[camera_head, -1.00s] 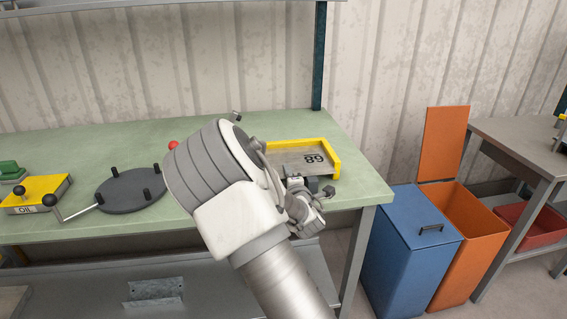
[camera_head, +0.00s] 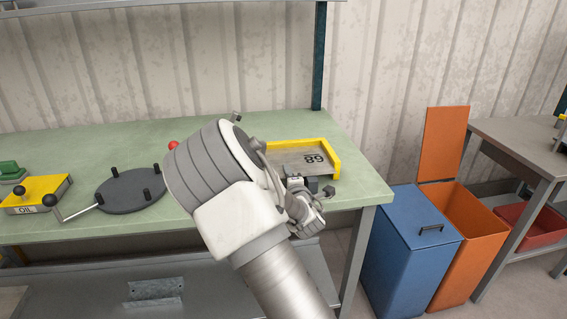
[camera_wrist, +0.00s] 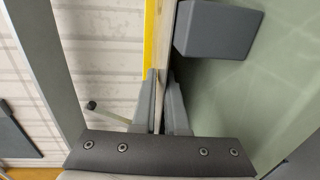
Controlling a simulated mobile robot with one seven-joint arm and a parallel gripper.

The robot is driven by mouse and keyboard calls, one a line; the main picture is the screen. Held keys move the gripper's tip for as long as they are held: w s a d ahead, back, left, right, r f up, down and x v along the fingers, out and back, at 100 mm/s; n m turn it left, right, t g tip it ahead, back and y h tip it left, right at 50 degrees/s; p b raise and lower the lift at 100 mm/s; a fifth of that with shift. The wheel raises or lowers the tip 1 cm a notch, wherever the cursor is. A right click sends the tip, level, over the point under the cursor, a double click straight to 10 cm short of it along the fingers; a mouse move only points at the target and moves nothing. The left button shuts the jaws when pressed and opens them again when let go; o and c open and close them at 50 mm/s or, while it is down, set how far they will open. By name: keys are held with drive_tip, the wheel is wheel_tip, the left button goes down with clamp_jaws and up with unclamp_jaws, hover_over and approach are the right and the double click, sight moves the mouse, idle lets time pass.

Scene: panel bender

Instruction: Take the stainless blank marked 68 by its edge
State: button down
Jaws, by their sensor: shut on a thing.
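The stainless blank marked 68 (camera_head: 298,161) lies in a yellow-edged holder (camera_head: 333,160) near the right end of the green bench. My gripper (camera_head: 306,184) is at its front edge, partly hidden in the head view by my own wrist. In the wrist view my gripper (camera_wrist: 162,76) is shut, with the thin pale edge of the blank (camera_wrist: 165,42) between its two fingers. The yellow rim (camera_wrist: 152,38) runs along the left of the blank there. A dark grey block (camera_wrist: 214,32) sits close beside the right finger.
On the bench to the left are a dark round plate with black pegs (camera_head: 128,192) and a yellow box marked OIL (camera_head: 38,192). A blue bin (camera_head: 408,245) and an orange bin (camera_head: 472,245) stand right of the bench. The bench's right front corner is clear.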

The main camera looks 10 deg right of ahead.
drive_tip(key=shift+f, duration=0.1)
idle(0.4)
drive_tip(key=shift+r+p, duration=0.8)
drive_tip(key=shift+r, duration=0.5)
drive_tip(key=shift+s+r, duration=0.25)
drive_tip(key=shift+s, duration=0.75)
drive_tip(key=shift+s+r, duration=0.3)
drive_tip(key=shift+s, duration=0.7)
drive_tip(key=shift+s+r, duration=0.25)
drive_tip(key=shift+s, duration=1.2)
drive_tip(key=shift+s, duration=0.1)
